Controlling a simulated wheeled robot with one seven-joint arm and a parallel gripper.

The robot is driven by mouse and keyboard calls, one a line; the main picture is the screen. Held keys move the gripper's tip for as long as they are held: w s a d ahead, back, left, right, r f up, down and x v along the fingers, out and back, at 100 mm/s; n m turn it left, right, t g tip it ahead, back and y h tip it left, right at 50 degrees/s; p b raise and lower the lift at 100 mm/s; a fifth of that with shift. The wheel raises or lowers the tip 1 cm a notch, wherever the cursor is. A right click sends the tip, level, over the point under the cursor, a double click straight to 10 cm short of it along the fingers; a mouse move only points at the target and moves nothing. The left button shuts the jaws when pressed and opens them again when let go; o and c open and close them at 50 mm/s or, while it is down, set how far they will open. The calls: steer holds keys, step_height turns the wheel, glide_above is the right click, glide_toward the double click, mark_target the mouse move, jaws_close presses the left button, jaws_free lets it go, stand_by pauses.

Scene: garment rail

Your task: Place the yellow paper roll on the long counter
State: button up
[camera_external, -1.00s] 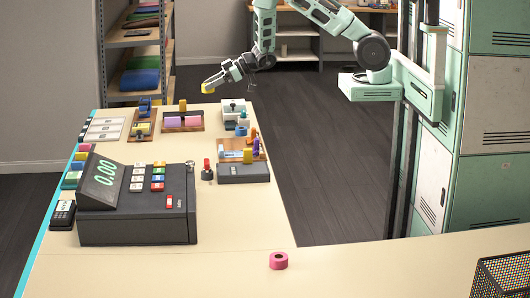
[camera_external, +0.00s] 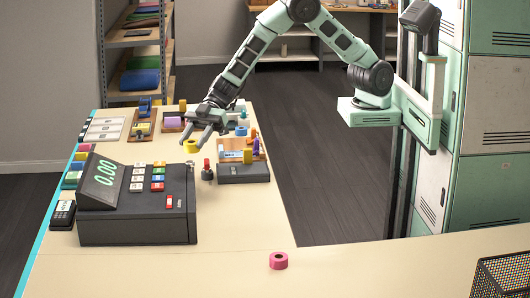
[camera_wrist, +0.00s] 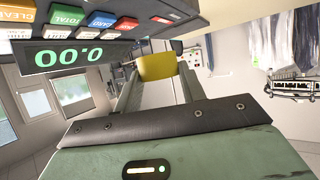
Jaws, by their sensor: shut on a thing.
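The yellow paper roll (camera_external: 191,146) is at the fingertips of my gripper (camera_external: 197,139), low over the long counter (camera_external: 225,222), behind the cash register. In the wrist view the yellow roll (camera_wrist: 157,67) sits between the far ends of the two fingers of my gripper (camera_wrist: 158,75), which are shut on it. I cannot tell from the external view whether the roll's underside touches the counter.
The cash register (camera_external: 135,205) stands close in front of the gripper. A small red-topped item (camera_external: 207,170), a wooden tray with small goods (camera_external: 243,150) and a blue tape roll (camera_external: 241,131) are to the right.

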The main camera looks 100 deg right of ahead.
steer(key=s+a+n+g+y+b, duration=0.1)
steer(key=s+a+g, duration=0.15)
steer(key=a, duration=0.45)
steer(key=s+a+n+g+b, duration=0.1)
steer(key=s+a+n, duration=0.1)
steer(key=s+a, duration=0.3)
steer(key=s+a+n+g+y+b, duration=0.1)
steer(key=s+a+b, duration=0.15)
steer(key=a, duration=0.55)
steer(key=n+g+b, duration=0.3)
steer(key=n+g, duration=0.2)
glide_above(320, 270)
step_height(320, 270, down, 8)
steer(key=shift+h, duration=0.3)
step_height(320, 270, down, 10)
steer(key=p, duration=0.4)
steer(key=shift+r, duration=0.2)
steer(key=shift+f, duration=0.25)
steer(key=shift+f, duration=0.15)
steer(key=o, duration=1)
steer(key=shift+c, duration=0.2)
